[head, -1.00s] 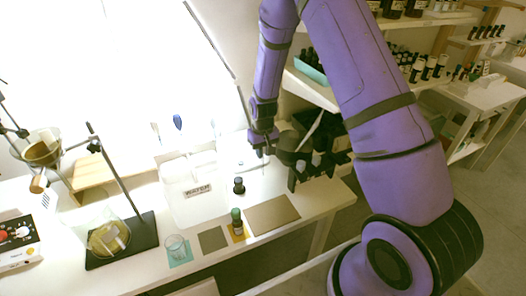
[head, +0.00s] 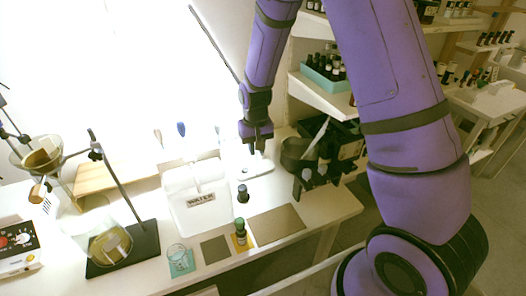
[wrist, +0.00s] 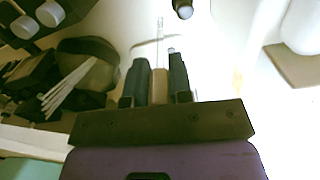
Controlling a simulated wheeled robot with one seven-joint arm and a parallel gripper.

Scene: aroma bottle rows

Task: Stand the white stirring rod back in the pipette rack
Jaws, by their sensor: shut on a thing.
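My gripper (head: 257,150) is over the back of the white table, right of the white container. In the wrist view my gripper (wrist: 159,66) has two dark fingers close together, shut on a slim pale rod. The rod's clear-looking upper part (wrist: 160,35) sticks out past the fingertips, and a beige part shows between them. I take it for the stirring rod; in the head view it is too small to make out. A blue-topped pipette (head: 181,129) stands upright behind the white container. The pipette rack's body is not clearly distinguishable there.
A white labelled container (head: 200,205) stands left of my gripper. A small dark bottle (head: 243,193) and a green-capped bottle (head: 240,236) stand in front. A dark pot with white sticks (head: 300,155) and a black rack (head: 312,182) are to the right. A brown mat (head: 277,222) is bare.

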